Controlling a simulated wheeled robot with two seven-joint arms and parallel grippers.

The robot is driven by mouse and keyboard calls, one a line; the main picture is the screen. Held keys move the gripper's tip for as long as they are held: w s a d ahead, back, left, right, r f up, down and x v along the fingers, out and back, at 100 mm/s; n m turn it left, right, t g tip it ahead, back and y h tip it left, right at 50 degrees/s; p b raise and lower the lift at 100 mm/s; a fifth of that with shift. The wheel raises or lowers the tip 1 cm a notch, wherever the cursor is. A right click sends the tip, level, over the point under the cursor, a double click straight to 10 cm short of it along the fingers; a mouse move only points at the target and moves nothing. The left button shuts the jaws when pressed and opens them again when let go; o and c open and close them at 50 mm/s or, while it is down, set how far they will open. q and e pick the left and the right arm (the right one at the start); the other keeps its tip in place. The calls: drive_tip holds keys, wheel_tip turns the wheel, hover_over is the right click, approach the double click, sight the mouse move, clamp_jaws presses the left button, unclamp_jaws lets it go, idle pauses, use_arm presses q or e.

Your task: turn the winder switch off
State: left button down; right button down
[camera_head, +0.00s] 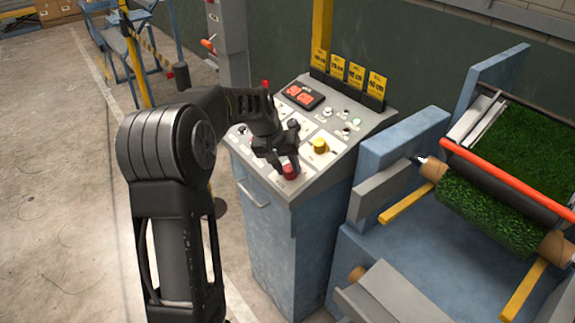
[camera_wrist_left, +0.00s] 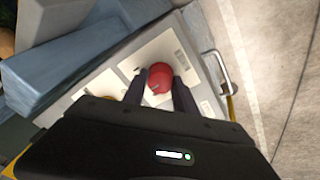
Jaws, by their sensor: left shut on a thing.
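A grey sloping control panel (camera_head: 355,130) tops a blue cabinet. A red knob (camera_head: 289,172) sits on a white plate near the panel's front edge. My left gripper (camera_head: 284,165) reaches down to it from above. In the left wrist view the red knob (camera_wrist_left: 160,77) lies between my two fingertips (camera_wrist_left: 160,90), which are shut on it. A small dark mark shows on its face. The label beside it is too small to read, so I cannot tell its setting. My right gripper is not in view.
A yellow knob (camera_head: 319,146) is close to the right of my gripper. A red lit display (camera_head: 302,95) and small buttons sit higher on the panel. Yellow tags (camera_head: 355,75) stand behind it. The blue machine with a turf roll (camera_head: 490,210) is at right.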

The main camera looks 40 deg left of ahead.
use_arm(q)
drive_tip(key=n+p, duration=0.1)
drive_tip(key=n, duration=0.3)
drive_tip(key=shift+r+n, duration=0.15)
drive_tip(key=shift+n, duration=0.25)
drive_tip(key=n+p, duration=0.2)
drive_tip(key=n, duration=0.2)
drive_tip(key=shift+n, duration=0.3)
drive_tip(key=c, duration=1)
unclamp_jaws()
drive_tip(key=b+v, duration=0.1)
drive_tip(key=v, duration=0.6)
drive_tip(key=shift+r, duration=0.3)
